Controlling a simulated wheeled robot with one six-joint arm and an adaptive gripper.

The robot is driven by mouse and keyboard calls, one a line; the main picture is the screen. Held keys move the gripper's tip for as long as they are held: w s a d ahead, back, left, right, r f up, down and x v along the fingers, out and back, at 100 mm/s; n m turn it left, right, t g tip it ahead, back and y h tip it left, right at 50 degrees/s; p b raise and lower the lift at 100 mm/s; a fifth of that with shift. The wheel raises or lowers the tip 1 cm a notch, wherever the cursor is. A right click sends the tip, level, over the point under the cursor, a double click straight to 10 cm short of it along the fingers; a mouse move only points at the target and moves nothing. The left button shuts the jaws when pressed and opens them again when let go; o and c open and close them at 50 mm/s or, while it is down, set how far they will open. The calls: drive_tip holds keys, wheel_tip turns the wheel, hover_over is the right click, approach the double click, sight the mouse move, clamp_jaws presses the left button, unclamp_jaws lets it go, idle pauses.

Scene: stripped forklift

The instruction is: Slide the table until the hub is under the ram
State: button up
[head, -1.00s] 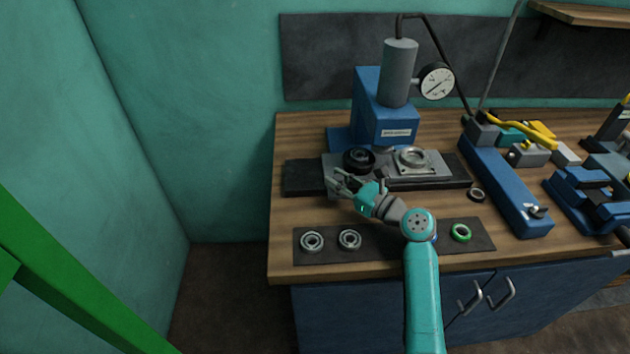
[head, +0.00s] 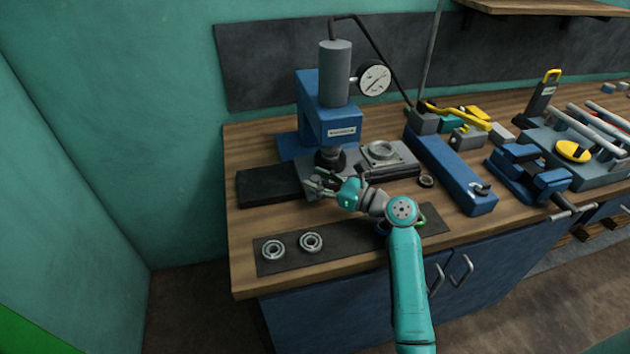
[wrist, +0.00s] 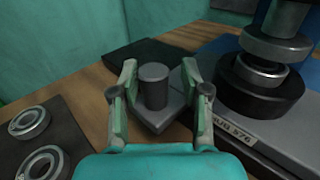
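The grey sliding table (head: 408,160) sits on a dark rail under the press. It carries a black round hub (wrist: 258,92) with a silver ring in its top, and a second, silver ringed fixture (head: 382,153) to its right. The grey ram (wrist: 276,47) is directly above the hub, very close to the silver ring; I cannot tell whether they touch. My gripper (wrist: 158,75) is open around the upright grey post (wrist: 153,88) at the table's left end. The left finger is close to the post and a gap shows at the right finger. The head view shows my gripper (head: 318,183) beside the table.
Two bearing rings (head: 273,250) (head: 311,242) lie on a dark mat (head: 340,250) in front. Bare dark rail (head: 268,185) lies left of the table. A loose ring (head: 426,181) and a blue tool (head: 450,172) stand at the right.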

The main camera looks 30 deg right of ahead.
idle(0.3)
drive_tip(key=v, duration=1.1)
drive_tip(key=shift+s+d, duration=0.1)
drive_tip(key=shift+s, duration=0.35)
